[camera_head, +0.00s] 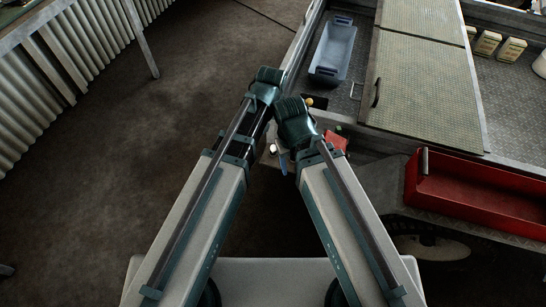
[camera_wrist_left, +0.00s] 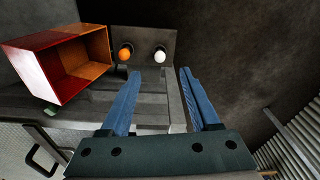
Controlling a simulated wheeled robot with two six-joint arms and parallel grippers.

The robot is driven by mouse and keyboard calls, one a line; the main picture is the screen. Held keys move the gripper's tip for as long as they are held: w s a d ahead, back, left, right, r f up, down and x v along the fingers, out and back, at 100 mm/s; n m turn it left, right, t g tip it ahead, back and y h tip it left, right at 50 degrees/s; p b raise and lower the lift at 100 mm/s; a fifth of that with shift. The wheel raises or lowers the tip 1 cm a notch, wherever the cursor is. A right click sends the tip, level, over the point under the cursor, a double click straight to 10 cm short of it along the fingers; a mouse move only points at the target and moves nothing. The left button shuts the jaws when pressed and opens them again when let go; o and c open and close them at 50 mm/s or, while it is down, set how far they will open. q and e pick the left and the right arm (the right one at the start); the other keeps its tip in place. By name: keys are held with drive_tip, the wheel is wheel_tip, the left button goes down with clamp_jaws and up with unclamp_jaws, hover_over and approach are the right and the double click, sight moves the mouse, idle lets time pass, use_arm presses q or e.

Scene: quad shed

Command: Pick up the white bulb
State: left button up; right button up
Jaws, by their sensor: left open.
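The white bulb (camera_wrist_left: 160,54) is a small round white knob in a dark socket on a grey panel, seen in the left wrist view. It shows beyond the gap between my left fingertips, apart from them. My left gripper (camera_wrist_left: 161,73) is open and empty, its two blue fingers pointing towards the panel.
An orange bulb (camera_wrist_left: 126,54) sits left of the white one on the panel. A red-orange open box (camera_wrist_left: 62,66) stands further left. In the head view, a blue bin (camera_head: 333,50) and a red tray (camera_head: 475,190) lie to the right. The floor (camera_head: 140,130) at left is clear.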

sight(273, 146)
use_arm(q)
drive_tip(key=f+b, duration=0.3)
drive_tip(key=w+f+b, duration=0.1)
drive_tip(key=f+b, duration=0.1)
drive_tip(key=f, duration=0.1)
drive_tip(key=w+f+b, duration=0.1)
drive_tip(key=f+b, duration=0.2)
drive_tip(key=shift+w+d+f+b, duration=0.25)
drive_tip(key=shift+d+b, duration=0.05)
drive_tip(key=shift+d, duration=0.1)
drive_tip(key=shift+f, duration=0.2)
use_arm(e)
wheel_tip(273, 146, down, 10)
use_arm(q)
drive_tip(key=f+b, duration=0.2)
drive_tip(key=w+f+b, duration=0.1)
drive_tip(key=f+b, duration=0.2)
drive_tip(key=shift+w+a+f+b, duration=0.1)
drive_tip(key=shift+a+f+b, duration=0.05)
drive_tip(key=shift+b, duration=0.15)
use_arm(e)
wheel_tip(273, 146, down, 5)
use_arm(q)
clamp_jaws()
